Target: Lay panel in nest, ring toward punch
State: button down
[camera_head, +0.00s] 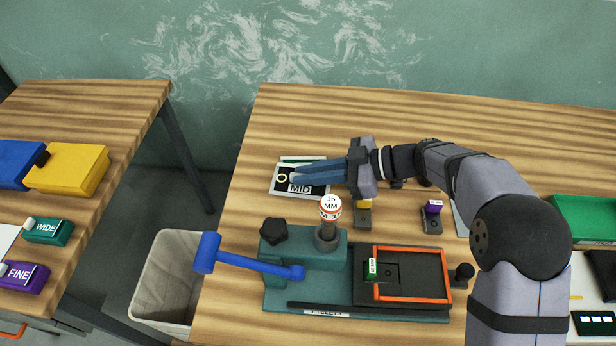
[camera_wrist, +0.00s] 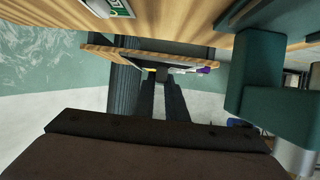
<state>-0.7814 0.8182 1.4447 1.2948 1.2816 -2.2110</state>
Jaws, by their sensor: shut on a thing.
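A dark panel (camera_head: 283,187) with a white border and a "MID" label lies at the back left of the table, a pale ring (camera_head: 282,178) at its left end. My gripper (camera_head: 294,173) reaches over it from the right and is shut on the panel beside the ring. The fingers hide part of it, and the exact grip is hard to see. The nest (camera_head: 415,262) is a dark recess with an orange edge and a green tag. The punch (camera_head: 327,240), with a "15 MM" cap, stands left of the nest on a teal base. The wrist view shows my dark fingers (camera_wrist: 150,82) close together.
A blue lever (camera_head: 250,263) sticks out left of the punch. A bin (camera_head: 170,280) stands between the two tables. A green tray (camera_head: 585,215) is at right. The back of the table is clear.

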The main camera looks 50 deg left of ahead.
jog(key=shift+n+g, duration=0.3)
jog(key=w+d, duration=0.2)
jog(key=d, duration=0.5)
jog(key=w+d+p, duration=0.1)
jog(key=d, duration=0.7)
jog(key=w+d+p, duration=0.1)
jog(key=w+d, duration=0.1)
jog(key=d, duration=0.5)
jog(key=shift+w+d+r, duration=0.2)
jog(key=shift+w+r, duration=0.1)
jog(key=shift+w, duration=0.05)
jog(key=s+d+r, duration=0.1)
jog(key=d, duration=0.6)
jog(key=shift+s+h, duration=0.2)
jog(key=shift+h, duration=0.1)
jog(key=shift+f, duration=0.2)
jog(key=b, duration=0.2)
send_over(419, 277)
jog(key=shift+f, duration=2.4)
jog(key=shift+f+b, duration=0.65)
jog(key=shift+b, duration=0.2)
jog(key=shift+f+b, duration=0.25)
jog(key=shift+b, duration=0.05)
